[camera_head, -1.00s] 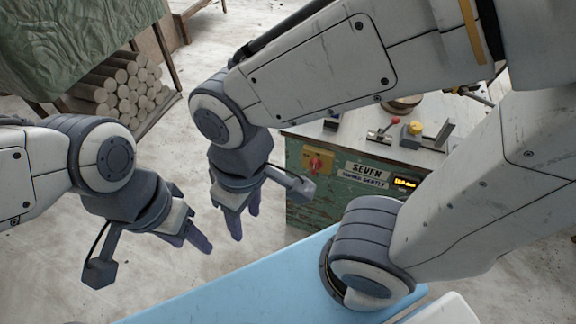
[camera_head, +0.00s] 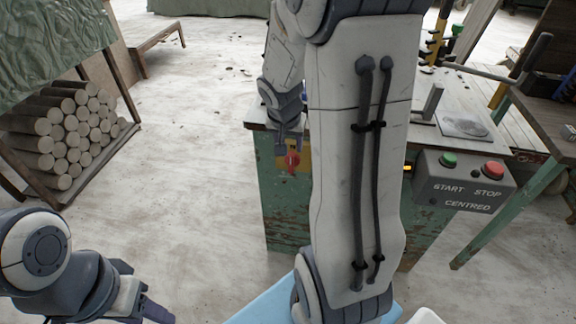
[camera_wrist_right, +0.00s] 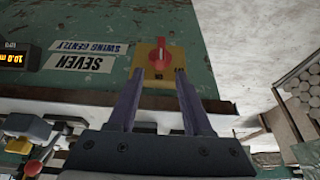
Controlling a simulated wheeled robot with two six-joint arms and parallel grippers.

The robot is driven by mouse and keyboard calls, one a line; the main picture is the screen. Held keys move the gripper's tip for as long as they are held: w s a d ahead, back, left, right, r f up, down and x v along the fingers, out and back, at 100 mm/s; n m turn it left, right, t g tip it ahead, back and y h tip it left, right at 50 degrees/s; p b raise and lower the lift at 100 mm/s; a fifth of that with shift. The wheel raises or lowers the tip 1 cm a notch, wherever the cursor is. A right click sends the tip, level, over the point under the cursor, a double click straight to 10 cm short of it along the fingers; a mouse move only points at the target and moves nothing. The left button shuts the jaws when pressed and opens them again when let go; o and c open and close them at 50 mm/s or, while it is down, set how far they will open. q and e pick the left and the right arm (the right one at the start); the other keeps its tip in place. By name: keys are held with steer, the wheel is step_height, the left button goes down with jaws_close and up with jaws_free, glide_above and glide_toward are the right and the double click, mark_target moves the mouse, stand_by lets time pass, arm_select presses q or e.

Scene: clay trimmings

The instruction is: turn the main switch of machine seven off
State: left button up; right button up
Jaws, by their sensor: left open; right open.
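Machine seven is a green cabinet (camera_head: 280,210) with chipped paint; its "SEVEN" plate (camera_wrist_right: 83,63) shows upside down in the right wrist view. The main switch has a red handle (camera_head: 292,162) on a yellow plate (camera_head: 304,155); in the wrist view the red handle (camera_wrist_right: 161,57) points up and down the picture. My right gripper (camera_wrist_right: 160,73) is open, its fingertips apart on either side of the switch's lower part; I cannot tell whether they touch it. My arm hides much of the panel in the head view. My left gripper (camera_head: 148,312) is open and empty at the lower left.
A start/stop box (camera_head: 463,183) with a green and a red button stands at the machine's right. A rack of clay-coloured rolls (camera_head: 62,135) is at the left. A green-legged bench (camera_head: 545,120) is at the right. The floor left of the machine is clear.

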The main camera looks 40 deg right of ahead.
mark_target(291, 156)
steer(key=b+x, duration=0.3)
steer(key=x, duration=0.6)
steer(key=shift+w+f, duration=0.1)
steer(key=shift+f, duration=0.3)
jaws_close()
